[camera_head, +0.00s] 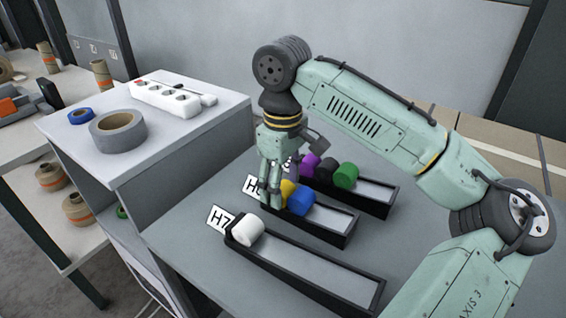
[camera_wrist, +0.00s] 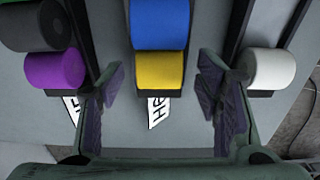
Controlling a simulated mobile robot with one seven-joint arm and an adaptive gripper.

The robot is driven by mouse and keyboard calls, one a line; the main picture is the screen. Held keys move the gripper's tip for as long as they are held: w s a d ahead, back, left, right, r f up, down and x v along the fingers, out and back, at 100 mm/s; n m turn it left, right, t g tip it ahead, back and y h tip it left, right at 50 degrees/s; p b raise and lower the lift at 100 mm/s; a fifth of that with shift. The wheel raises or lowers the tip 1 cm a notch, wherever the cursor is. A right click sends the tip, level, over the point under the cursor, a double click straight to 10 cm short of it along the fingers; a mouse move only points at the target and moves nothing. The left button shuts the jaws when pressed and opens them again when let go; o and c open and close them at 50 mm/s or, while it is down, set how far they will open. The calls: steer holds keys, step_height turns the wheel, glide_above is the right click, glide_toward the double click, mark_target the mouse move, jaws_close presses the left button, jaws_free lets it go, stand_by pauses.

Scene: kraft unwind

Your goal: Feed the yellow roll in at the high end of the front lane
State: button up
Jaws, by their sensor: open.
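The yellow roll (camera_head: 288,191) sits at the labelled end of the middle lane (camera_head: 325,232), against a blue roll (camera_head: 301,201). My gripper (camera_head: 270,198) is over that end, pointing down and partly hiding the yellow roll. In the wrist view the yellow roll (camera_wrist: 160,71) lies between the two spread fingers, with a gap on each side. The gripper is open and holds nothing. The front lane (camera_head: 310,281), labelled H7, has a white roll (camera_head: 245,231) at its labelled end and is bare beyond it. I cannot tell the lanes' slope clearly.
The back lane (camera_head: 378,208) holds purple (camera_head: 309,164), black (camera_head: 327,169) and green (camera_head: 345,176) rolls. The grey bench (camera_head: 190,240) is clear left of the lanes. A raised shelf (camera_head: 170,145) at left carries grey tape (camera_head: 118,133) and a power strip (camera_head: 166,97).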

steer(key=shift+f, duration=0.65)
steer(key=shift+c, duration=0.5)
